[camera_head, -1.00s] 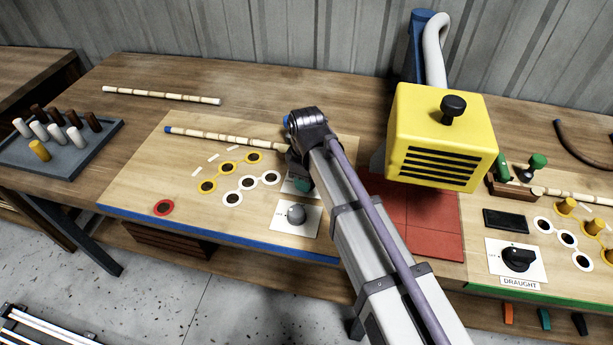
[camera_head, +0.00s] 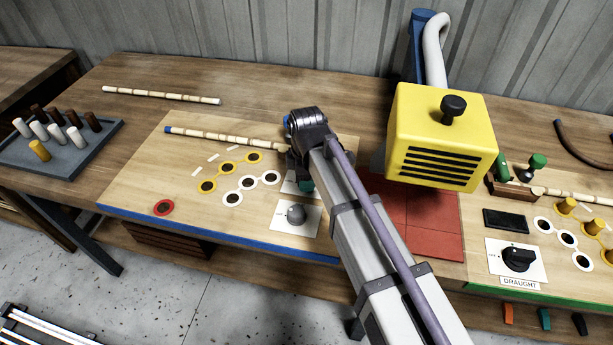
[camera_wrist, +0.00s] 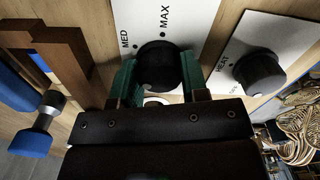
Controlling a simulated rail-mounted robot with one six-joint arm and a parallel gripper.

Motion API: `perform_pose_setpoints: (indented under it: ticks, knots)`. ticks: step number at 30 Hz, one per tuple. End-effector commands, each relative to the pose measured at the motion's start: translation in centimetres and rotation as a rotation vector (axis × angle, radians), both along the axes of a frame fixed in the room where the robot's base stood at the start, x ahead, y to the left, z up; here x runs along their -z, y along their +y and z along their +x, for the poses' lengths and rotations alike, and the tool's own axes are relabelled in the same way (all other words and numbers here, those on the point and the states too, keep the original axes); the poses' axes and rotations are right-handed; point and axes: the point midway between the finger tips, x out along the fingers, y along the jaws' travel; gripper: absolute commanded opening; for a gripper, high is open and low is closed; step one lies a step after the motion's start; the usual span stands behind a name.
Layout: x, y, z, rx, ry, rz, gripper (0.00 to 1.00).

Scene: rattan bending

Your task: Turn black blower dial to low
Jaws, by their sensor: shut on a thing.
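A round black dial (camera_wrist: 158,62) sits on a white plate (camera_wrist: 190,18) with MED and MAX printed on it, in the wrist view. My gripper (camera_wrist: 156,80) is shut on this dial, one green finger on each side. The dial's pointer and the LOW mark cannot be made out. In the head view my gripper (camera_head: 304,184) is over this plate (camera_head: 288,187) on the left board, and the dial is hidden beneath my wrist.
A second dial (camera_wrist: 259,72) on a HEAT plate is close on the right; it shows grey in the head view (camera_head: 296,214). A yellow blower box (camera_head: 440,130) stands to the right of my arm. A DRAUGHT dial (camera_head: 517,259) is farther right. A rattan pole (camera_head: 220,138) lies behind.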

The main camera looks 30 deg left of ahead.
Motion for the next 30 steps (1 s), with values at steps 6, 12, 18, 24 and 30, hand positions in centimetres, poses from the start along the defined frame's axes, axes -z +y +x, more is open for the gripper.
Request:
perform_pose_setpoints:
  ticks: [6,12,18,24,30]
  knots:
    - [0.0,-0.1,0.0,0.001,0.0,-0.001,0.43]
    - [0.0,0.0,0.0,0.002,0.0,-0.001,0.62]
    - [0.0,0.0,0.0,0.002,0.0,0.0,0.67]
    - [-1.1,0.0,0.0,0.002,0.0,0.0,0.67]
    - [-5.4,0.0,0.0,0.002,0.0,0.0,0.67]
